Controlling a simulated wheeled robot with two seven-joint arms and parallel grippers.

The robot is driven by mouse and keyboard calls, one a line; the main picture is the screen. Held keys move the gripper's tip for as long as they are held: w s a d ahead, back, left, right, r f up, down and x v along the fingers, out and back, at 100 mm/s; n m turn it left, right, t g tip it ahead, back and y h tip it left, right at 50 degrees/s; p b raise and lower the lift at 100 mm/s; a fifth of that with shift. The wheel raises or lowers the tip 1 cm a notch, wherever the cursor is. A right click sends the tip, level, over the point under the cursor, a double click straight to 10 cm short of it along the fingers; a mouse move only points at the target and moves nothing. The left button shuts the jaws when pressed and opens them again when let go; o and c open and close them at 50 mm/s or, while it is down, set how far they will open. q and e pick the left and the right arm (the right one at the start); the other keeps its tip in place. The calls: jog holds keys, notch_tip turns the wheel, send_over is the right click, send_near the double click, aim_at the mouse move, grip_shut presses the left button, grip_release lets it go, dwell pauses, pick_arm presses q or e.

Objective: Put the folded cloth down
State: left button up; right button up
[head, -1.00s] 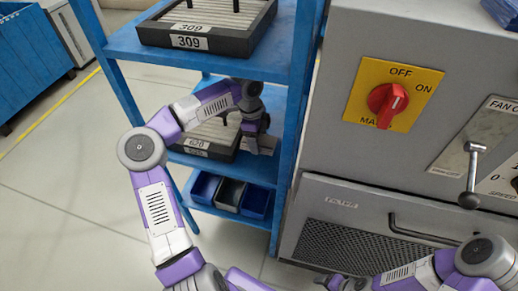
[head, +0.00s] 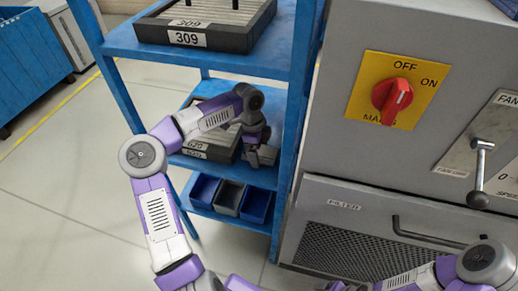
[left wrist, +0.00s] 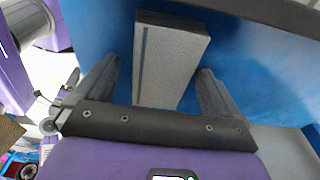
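The folded cloth (left wrist: 170,62) is a pale grey, textured flat block with a dark blue stripe along its left side. In the left wrist view it lies between my left gripper's two grey fingers, over a blue surface. A narrow gap shows on each side of it, so the fingers look open and apart from it. In the head view my left gripper (head: 258,157) is at the right part of the blue rack's middle shelf; the cloth cannot be clearly told from the fingers there. My right gripper (head: 338,286) is mostly cut off at the bottom edge.
The blue rack (head: 301,100) has a tray marked 309 (head: 230,38) on top. Another numbered tray (head: 212,150) sits left of my gripper. Small bins (head: 228,197) stand below. A grey machine (head: 345,155) with a red switch (head: 392,95) stands close on the right.

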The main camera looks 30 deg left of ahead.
pick_arm(q)
jog(key=r+p, duration=0.1)
jog(key=r, duration=0.1)
jog(key=a+r+p, duration=0.1)
jog(key=r, duration=0.1)
jog(key=a+r+p, duration=0.1)
jog(key=r, duration=0.1)
jog(key=shift+r+p, duration=0.3)
jog(key=shift+a+r, duration=0.1)
jog(key=shift+r, duration=0.3)
